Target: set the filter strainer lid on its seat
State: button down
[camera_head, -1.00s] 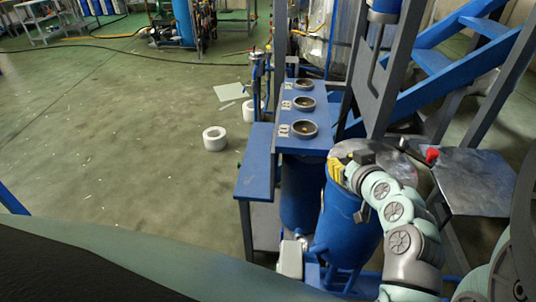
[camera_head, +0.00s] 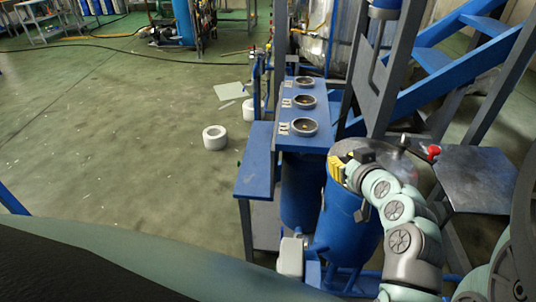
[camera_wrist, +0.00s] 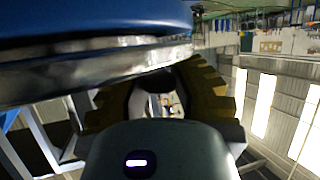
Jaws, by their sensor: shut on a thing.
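The filter strainer lid (camera_head: 402,172) shows as a round grey metal disc over the top of the blue filter vessel (camera_head: 338,235) in the head view. My gripper (camera_head: 337,167), with yellow fingers, is at the lid's left part and covers some of it. In the wrist view, my gripper (camera_wrist: 175,92) has its fingers close against a shiny metal rim (camera_wrist: 95,72) below a blue body (camera_wrist: 90,18). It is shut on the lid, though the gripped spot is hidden. I cannot tell whether the lid touches its seat or is held just above it.
A blue stand (camera_head: 318,142) with several round cups is left of the vessel. Blue stairs (camera_head: 435,60) and grey posts stand behind. A dark grey plate (camera_head: 480,180) and a red knob (camera_head: 433,151) are at the right. The floor at left is mostly clear around a white ring (camera_head: 215,138).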

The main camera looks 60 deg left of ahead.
jog(key=shift+w+b, duration=0.1)
jog(key=shift+b, duration=0.4)
dwell(0.3)
jog(key=c, duration=0.8)
grip_release()
jog(key=shift+o, duration=0.2)
jog(key=shift+f, duration=0.1)
jog(key=shift+v, duration=3.8)
